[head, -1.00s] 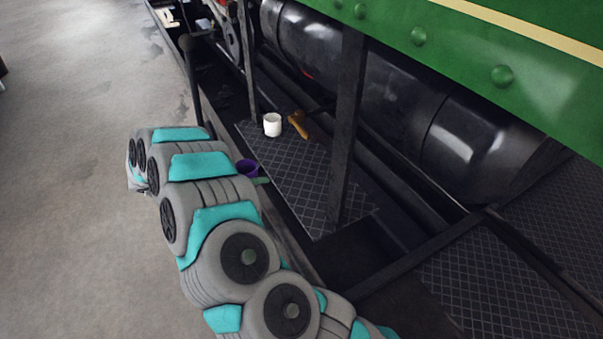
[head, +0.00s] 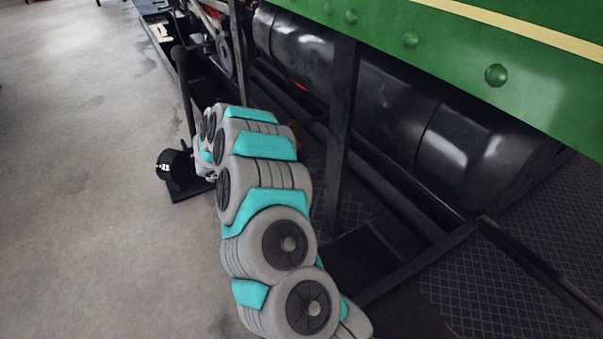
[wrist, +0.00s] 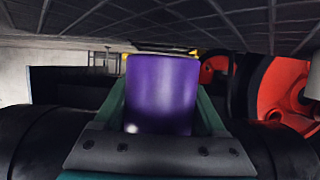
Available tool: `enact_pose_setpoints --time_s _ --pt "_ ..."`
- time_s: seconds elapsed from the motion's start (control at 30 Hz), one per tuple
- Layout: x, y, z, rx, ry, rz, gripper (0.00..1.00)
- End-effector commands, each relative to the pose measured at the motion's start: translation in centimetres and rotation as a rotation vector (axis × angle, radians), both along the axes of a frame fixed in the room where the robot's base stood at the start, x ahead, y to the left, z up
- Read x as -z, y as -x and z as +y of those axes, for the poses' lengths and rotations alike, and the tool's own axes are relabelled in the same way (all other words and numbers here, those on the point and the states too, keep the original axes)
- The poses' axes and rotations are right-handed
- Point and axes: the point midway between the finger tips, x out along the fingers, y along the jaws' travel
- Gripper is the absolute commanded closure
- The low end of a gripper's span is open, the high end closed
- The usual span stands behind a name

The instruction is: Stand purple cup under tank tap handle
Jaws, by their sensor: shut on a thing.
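The purple cup (wrist: 162,108) fills the middle of the wrist view, upright between the teal fingers of my gripper (wrist: 162,84). The fingers are shut on its two sides. In the head view my arm hides both the cup and the gripper. Long black tanks (head: 385,92) lie under the green side panel in the head view. I cannot pick out the tap handle for certain in either view.
A black post (head: 340,125) stands in front of the tanks. A black lever (head: 184,100) rises left of my arm, near a black footing (head: 178,172). Red curved parts (wrist: 285,90) show at right in the wrist view. Open grey floor (head: 80,200) lies to the left.

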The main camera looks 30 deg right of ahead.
Motion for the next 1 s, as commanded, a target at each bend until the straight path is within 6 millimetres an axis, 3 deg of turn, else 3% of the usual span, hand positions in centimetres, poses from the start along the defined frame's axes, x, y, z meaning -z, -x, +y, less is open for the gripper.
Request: enact_pose_setpoints --time_s 0.23,0.63,0.67,0.87,1.0 --pt "3.4 0.1 -0.3 0.002 0.003 0.003 0.94" --pt "3.8 0.1 -0.3 0.001 0.002 0.002 0.94" --pt "3.8 0.1 -0.3 0.002 0.002 0.001 0.24" --pt "3.8 0.1 -0.3 0.002 0.001 0.001 0.02" --pt "3.8 0.1 -0.3 0.002 0.001 0.001 0.0"
